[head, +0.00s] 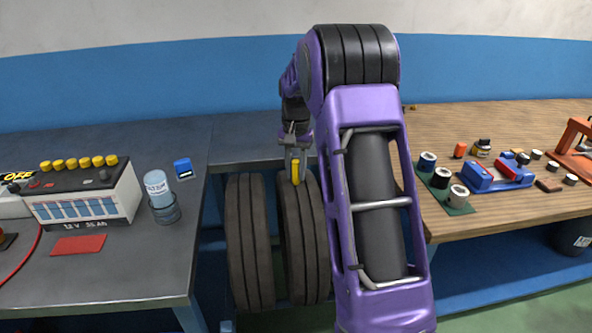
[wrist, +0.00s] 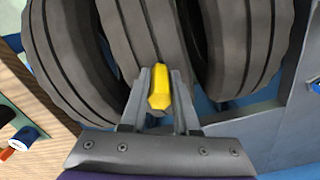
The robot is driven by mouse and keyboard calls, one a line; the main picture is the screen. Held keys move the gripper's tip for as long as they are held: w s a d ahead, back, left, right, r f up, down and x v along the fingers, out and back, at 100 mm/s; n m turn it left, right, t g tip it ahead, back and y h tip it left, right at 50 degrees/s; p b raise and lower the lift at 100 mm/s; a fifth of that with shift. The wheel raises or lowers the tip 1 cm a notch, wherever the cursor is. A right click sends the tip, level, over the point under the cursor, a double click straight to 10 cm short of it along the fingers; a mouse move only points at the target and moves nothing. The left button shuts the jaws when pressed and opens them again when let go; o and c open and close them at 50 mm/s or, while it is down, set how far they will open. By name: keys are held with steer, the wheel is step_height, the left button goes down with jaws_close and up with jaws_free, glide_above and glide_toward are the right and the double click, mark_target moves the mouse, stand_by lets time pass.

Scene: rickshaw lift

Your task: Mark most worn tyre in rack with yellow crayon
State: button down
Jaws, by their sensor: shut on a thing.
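My gripper (wrist: 160,90) is shut on the yellow crayon (wrist: 160,88), which stands out between the two fingertips in the wrist view. In the head view the crayon (head: 296,171) is at the top of the middle tyre (head: 300,235). The left tyre (head: 249,240) stands beside it. The wrist view shows three dark grooved tyres: the middle one (wrist: 138,30) behind the crayon, one at the left (wrist: 70,65) and one at the right (wrist: 243,45). My arm hides the third tyre in the head view. I cannot tell whether the crayon touches the tyre, and no mark shows.
A dark bench (head: 130,275) at left holds a battery (head: 85,195), a water jar (head: 158,190) and a red card (head: 78,245). A wooden bench (head: 480,222) at right holds a blue and red tool (head: 495,177) and several small tins. The benches flank the tyres.

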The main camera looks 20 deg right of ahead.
steer(key=shift+d, duration=0.15)
steer(key=shift+s+d+f, duration=0.1)
steer(key=shift+s+d, duration=0.15)
steer(key=shift+d, duration=0.65)
steer(key=shift+a, duration=0.15)
steer(key=shift+w+a+f, duration=0.1)
steer(key=shift+w+a, duration=0.1)
steer(key=shift+a, duration=0.8)
steer(key=shift+d+p, duration=0.1)
steer(key=shift+p, duration=0.2)
steer(key=shift+s+d, duration=0.25)
steer(key=shift+d, duration=0.85)
steer(key=shift+a, duration=0.1)
